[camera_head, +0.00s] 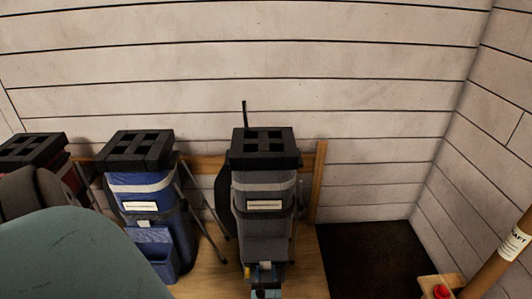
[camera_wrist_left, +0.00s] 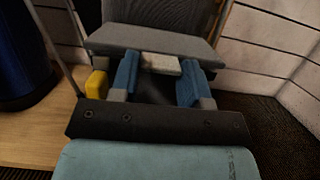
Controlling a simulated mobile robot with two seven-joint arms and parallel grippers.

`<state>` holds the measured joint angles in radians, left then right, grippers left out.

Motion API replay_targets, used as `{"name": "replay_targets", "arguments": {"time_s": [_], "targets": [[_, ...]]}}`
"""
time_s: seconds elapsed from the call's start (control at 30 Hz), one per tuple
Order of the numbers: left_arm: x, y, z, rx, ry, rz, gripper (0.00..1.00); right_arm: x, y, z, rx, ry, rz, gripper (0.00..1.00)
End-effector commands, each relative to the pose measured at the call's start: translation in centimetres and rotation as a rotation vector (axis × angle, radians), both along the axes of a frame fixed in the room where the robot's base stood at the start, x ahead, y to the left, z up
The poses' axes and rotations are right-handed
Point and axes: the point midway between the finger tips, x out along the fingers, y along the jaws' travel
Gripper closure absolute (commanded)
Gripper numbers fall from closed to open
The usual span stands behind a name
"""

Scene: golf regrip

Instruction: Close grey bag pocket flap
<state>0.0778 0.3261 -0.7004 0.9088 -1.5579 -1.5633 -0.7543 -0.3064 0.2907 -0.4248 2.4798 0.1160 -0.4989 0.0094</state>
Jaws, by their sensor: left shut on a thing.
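The grey bag (camera_head: 263,205) stands upright in the middle of the head view, with a black divided top and a white label. My left gripper (camera_head: 264,272) is low at the front of this bag, at its pocket. In the left wrist view my blue fingers (camera_wrist_left: 157,78) stand on both sides of a pale tab (camera_wrist_left: 160,64) at the edge of the grey pocket flap (camera_wrist_left: 145,40) and hold it. The flap sticks out from the bag front above a dark gap. The pocket inside is mostly hidden. My right gripper is not in view.
A blue bag (camera_head: 150,205) stands to the left, and a red bag (camera_head: 40,150) is partly hidden farther left. Thin stand legs (camera_head: 203,215) are between the bags. A yellow piece (camera_wrist_left: 97,84) is beside my left finger. A dark mat (camera_head: 370,260) lies to the right.

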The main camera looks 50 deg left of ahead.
Motion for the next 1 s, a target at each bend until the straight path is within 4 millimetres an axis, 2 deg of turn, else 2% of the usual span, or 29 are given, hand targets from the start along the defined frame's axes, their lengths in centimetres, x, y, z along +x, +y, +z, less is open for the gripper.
{"name": "replay_targets", "arguments": {"time_s": [0.03,0.47,0.5,0.6,0.87,1.0], "targets": [[0.2,0.4,-0.4,0.003,0.002,0.001,1.0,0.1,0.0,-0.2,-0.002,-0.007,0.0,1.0],[0.1,0.6,-0.4,0.01,-0.002,0.004,1.0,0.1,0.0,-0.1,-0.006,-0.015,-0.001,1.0],[0.1,0.6,-0.4,0.009,-0.001,0.004,0.51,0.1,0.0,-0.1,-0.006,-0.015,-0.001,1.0],[0.1,0.5,-0.4,0.01,-0.003,0.003,0.32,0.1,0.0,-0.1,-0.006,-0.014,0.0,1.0],[0.1,0.3,-0.2,0.01,-0.005,0.001,0.32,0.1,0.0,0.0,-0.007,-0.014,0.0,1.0],[0.1,0.2,1.0,0.01,-0.006,0.001,0.32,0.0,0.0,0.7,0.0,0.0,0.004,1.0]]}}
